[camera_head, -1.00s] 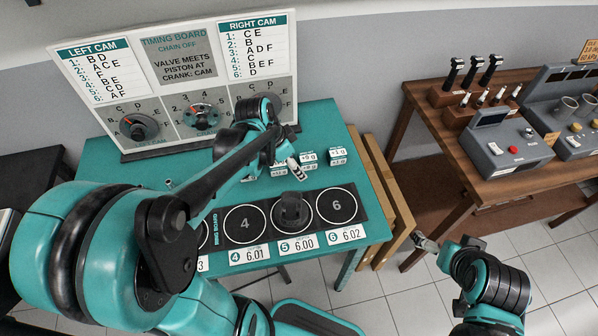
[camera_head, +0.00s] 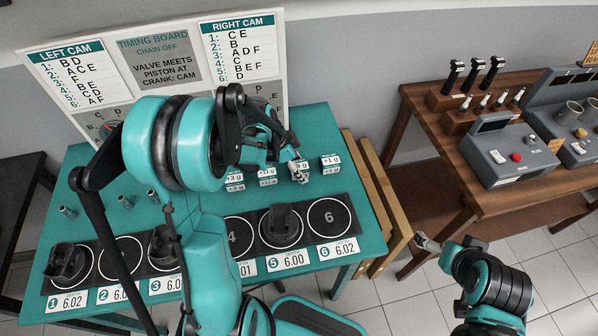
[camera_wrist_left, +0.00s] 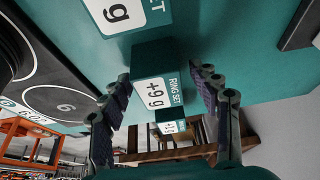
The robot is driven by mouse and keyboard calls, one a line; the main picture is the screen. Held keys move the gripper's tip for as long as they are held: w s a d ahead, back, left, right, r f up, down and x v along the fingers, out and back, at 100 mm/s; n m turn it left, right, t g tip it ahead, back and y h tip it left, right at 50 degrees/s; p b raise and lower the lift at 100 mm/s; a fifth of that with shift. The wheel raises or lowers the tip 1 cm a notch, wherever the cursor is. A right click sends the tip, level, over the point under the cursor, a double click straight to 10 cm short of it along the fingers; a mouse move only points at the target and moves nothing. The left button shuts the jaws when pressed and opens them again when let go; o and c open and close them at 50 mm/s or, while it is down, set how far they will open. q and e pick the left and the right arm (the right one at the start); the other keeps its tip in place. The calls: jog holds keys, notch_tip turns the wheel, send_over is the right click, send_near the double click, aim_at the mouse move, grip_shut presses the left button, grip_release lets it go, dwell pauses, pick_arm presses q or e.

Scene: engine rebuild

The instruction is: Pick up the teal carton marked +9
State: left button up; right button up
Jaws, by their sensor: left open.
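The teal carton marked +9 g (camera_wrist_left: 155,85), with a white label, shows in the left wrist view between the two separated fingers of my left gripper (camera_wrist_left: 165,112). The fingers are on either side of it; I cannot tell whether they touch it. In the head view my left gripper (camera_head: 299,172) is at the row of small cartons, at the carton (camera_head: 302,166) second from the right, and partly hides it. My right gripper (camera_head: 426,243) is empty, off the table's right side, too small to judge its jaws.
Other teal cartons stand close by, at left (camera_head: 267,172) and right (camera_head: 330,160). In front is the black numbered mat (camera_head: 329,216) with dark parts on some circles. The timing board (camera_head: 160,60) stands behind. A wooden bench (camera_head: 470,170) is at right.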

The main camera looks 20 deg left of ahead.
pick_arm(q)
jog(key=c, duration=1.3)
jog(key=shift+o, duration=0.2)
jog(key=shift+r, duration=0.1)
